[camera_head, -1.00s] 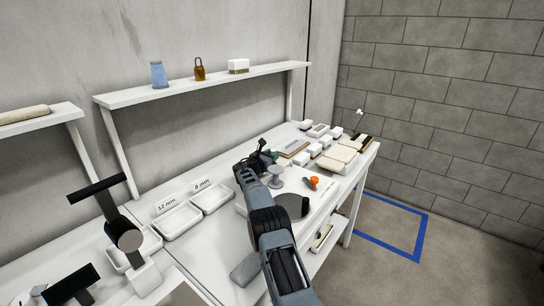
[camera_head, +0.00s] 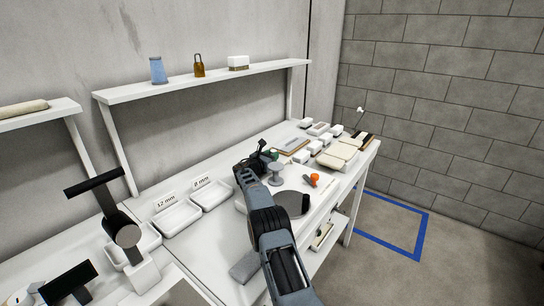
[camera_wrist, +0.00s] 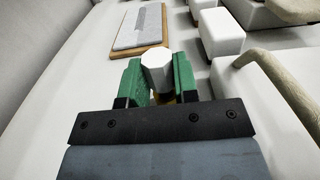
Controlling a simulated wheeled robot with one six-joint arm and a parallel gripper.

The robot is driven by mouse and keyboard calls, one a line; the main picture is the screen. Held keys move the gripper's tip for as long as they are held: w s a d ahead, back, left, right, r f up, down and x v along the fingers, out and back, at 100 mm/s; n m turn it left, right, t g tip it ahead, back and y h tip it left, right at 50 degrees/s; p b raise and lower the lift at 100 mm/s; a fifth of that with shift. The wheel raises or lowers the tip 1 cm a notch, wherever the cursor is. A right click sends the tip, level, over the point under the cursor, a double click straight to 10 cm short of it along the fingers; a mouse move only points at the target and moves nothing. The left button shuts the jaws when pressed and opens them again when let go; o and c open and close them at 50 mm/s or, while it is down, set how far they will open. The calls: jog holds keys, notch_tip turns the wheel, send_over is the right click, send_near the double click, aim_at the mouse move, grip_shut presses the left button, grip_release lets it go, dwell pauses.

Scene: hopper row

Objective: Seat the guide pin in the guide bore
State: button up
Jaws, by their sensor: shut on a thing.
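My gripper (camera_wrist: 157,82) has two green fingers, shut on a pale piece with a faceted white head (camera_wrist: 157,62) and a brassy part below it. It may be the guide pin; its lower end is hidden by the fingers and wrist. In the head view my gripper (camera_head: 270,154) is over the white bench, behind a grey spool-shaped piece (camera_head: 277,173), and the held piece cannot be made out. I cannot pick out the guide bore in either view.
A clipboard (camera_head: 294,145), white blocks (camera_head: 315,147) and cream pads (camera_head: 338,155) lie beyond the gripper. An orange-tipped item (camera_head: 314,179) and a dark disc (camera_head: 292,204) are nearer. Two labelled trays (camera_head: 178,216) sit at left, under a wall shelf (camera_head: 200,83).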

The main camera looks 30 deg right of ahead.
jog(key=o, duration=1)
notch_tip(320, 180, up, 3)
jog(key=shift+f, duration=0.1)
jog(key=shift+s+a+r+b, duration=0.6)
jog(key=shift+s+a+r, duration=0.25)
jog(key=shift+s+r, duration=1.1)
jog(key=shift+s+a+r+b, duration=0.55)
jog(key=shift+s+a+r, duration=0.65)
jog(key=shift+s, duration=1.2)
jog(key=shift+s+a+r+b, duration=0.6)
jog(key=shift+s+r, duration=1.35)
jog(key=shift+s, duration=0.2)
